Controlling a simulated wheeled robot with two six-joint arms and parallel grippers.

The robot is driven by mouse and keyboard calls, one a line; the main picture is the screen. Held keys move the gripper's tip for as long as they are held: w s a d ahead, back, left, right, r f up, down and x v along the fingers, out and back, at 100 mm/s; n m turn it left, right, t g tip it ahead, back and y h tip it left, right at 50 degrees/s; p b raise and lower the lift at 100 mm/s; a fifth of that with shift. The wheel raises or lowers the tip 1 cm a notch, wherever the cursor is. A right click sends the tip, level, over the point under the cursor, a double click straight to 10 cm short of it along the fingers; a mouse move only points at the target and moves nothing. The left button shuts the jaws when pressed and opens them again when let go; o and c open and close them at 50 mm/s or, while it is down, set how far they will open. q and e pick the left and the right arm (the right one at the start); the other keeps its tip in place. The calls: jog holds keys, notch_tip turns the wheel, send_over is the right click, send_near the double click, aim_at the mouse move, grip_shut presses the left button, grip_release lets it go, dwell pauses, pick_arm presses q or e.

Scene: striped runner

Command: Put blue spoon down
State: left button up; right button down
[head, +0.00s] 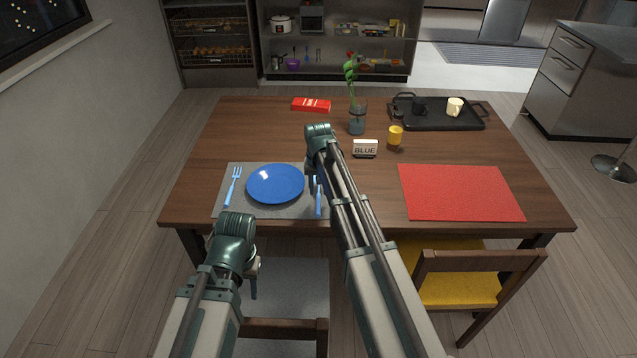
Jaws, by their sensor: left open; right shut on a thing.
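My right gripper (312,183) is mostly hidden behind its own arm, at the right side of the blue plate (275,183). It is shut on the blue spoon, whose outline is largely hidden. A blue utensil handle (319,203) shows just below this gripper, over the grey placemat (262,211); I cannot tell whether it belongs to the spoon or to another piece, or whether it touches the mat. A blue fork (233,187) lies left of the plate. My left gripper (252,276) is open, in front of the table edge, partly hidden by its arm.
A "BLUE" sign (365,149), yellow cup (395,135), glass vase with a plant (356,119), red box (311,105) and black tray (437,113) with mugs stand farther back. A bare red placemat (460,193) lies right. Chairs, one with a yellow seat (455,285), stand in front.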

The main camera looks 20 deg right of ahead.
jog(key=w+d, duration=0.1)
jog(key=w, duration=0.3)
jog(key=w+d, duration=0.1)
jog(key=w, duration=0.2)
jog(key=shift+w+d+f+b, duration=0.1)
jog(key=shift+d+f+b, duration=0.2)
jog(key=shift+d+f, duration=0.05)
notch_tip(320, 180, down, 4)
jog(key=b, duration=0.3)
jog(key=shift+w+r, duration=0.1)
jog(key=shift+r, duration=0.1)
jog(key=shift+f+b, duration=0.1)
jog(key=shift+b, duration=0.25)
jog(key=shift+f, duration=0.15)
jog(key=c, duration=0.5)
grip_release()
jog(key=shift+r, duration=0.3)
